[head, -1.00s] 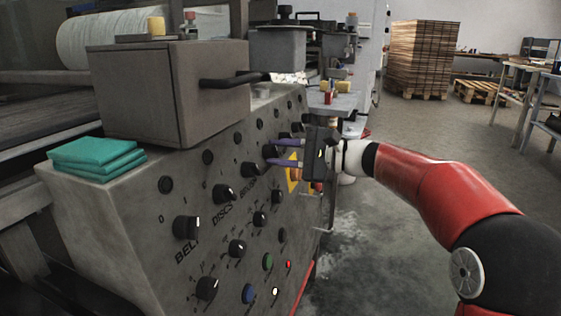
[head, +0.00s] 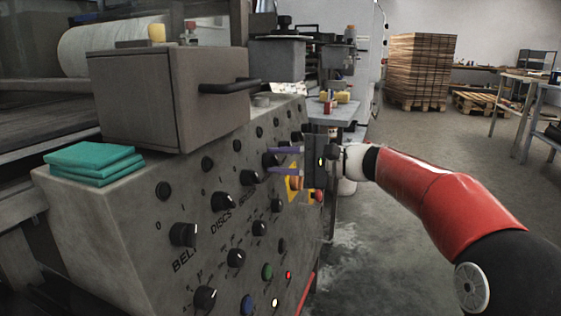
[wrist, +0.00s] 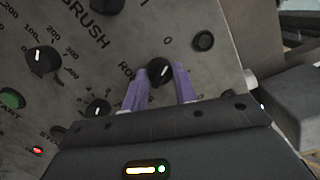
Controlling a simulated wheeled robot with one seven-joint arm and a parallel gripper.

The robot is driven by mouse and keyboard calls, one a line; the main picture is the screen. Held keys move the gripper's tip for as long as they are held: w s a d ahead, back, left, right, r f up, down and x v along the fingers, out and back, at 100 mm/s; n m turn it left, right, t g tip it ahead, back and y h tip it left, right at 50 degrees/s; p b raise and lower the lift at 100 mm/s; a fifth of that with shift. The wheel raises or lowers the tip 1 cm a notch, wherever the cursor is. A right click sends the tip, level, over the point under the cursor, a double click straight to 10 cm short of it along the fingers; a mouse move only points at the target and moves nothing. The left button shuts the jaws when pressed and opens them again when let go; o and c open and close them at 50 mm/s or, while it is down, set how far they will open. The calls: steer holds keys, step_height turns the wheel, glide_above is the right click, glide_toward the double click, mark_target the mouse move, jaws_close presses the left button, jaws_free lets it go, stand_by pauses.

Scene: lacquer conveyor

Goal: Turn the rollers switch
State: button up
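The rollers switch (wrist: 160,71) is a round black knob with a pale pointer mark on the grey control panel. A "0" is printed above the knob. My gripper (wrist: 161,76) has two purple fingers, standing apart with the knob between their tips. The left finger looks very close to the knob; a small gap shows on the right. In the head view my gripper (head: 272,160) reaches the panel from the right, with the dark knob (head: 270,159) at its fingertips.
Other knobs, such as the belt switch (head: 183,235) and discs switch (head: 222,201), surround it. A red button (head: 317,195) on a yellow plate lies just below my gripper. A metal box (head: 165,100) and teal cloths (head: 95,162) sit on top.

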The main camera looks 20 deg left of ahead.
steer(key=o, duration=0.4)
steer(key=d, duration=0.8)
steer(key=shift+w+r, duration=0.2)
steer(key=shift+w, duration=0.05)
steer(key=shift+a, duration=0.1)
steer(key=s+d+f+n+t+h+p, duration=0.1)
steer(key=s+d+f+h, duration=0.3)
steer(key=s+d, duration=0.4)
steer(key=s+d+f+n+t+h+p, duration=0.1)
steer(key=s+d+f+t+h+p, duration=0.2)
steer(key=s+d+h, duration=0.4)
steer(key=s+d+f+n+t+h+p, duration=0.1)
steer(key=s+d+f+h+p, duration=0.3)
steer(key=s+d, duration=0.7)
steer(key=shift+s+d+f+n+t+h, duration=0.1)
steer(key=shift+s+f+n+t+h, duration=0.1)
steer(key=shift+s+t+h, duration=0.45)
steer(key=shift+s+d+f+n+t+h, duration=0.1)
steer(key=shift+s+f+t+h, duration=0.25)
steer(key=shift+s, duration=0.6)
